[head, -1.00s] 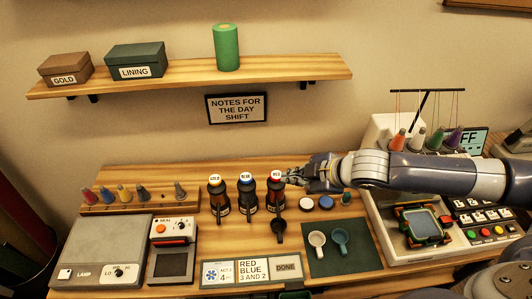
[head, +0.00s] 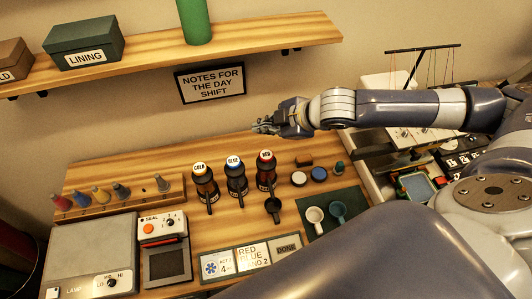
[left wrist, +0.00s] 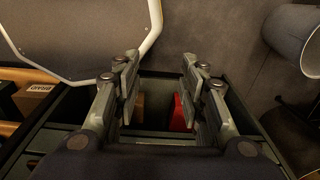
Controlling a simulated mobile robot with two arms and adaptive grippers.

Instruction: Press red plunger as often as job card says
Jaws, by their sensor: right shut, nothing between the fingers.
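The red bottle (head: 267,177) stands upright at the right end of a row of three dark pump bottles, its red-labelled plunger (head: 266,156) on top. The blue (head: 236,182) and gold (head: 203,188) bottles stand to its left. The job card (head: 252,256) lies at the table's front; it reads RED BLUE above a line ending in 2, partly covered by my arm. My right gripper (head: 262,128) is shut and empty, above the red plunger in the picture and apart from it. My left gripper (left wrist: 158,78) shows only in the left wrist view, open and empty, over a dark drawer or bin.
A dark scoop (head: 273,207) is in front of the red bottle. Cups lie on a green mat (head: 349,199). A seal box (head: 164,228) and lamp panel (head: 95,250) fill the left. A shelf (head: 250,43) hangs above.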

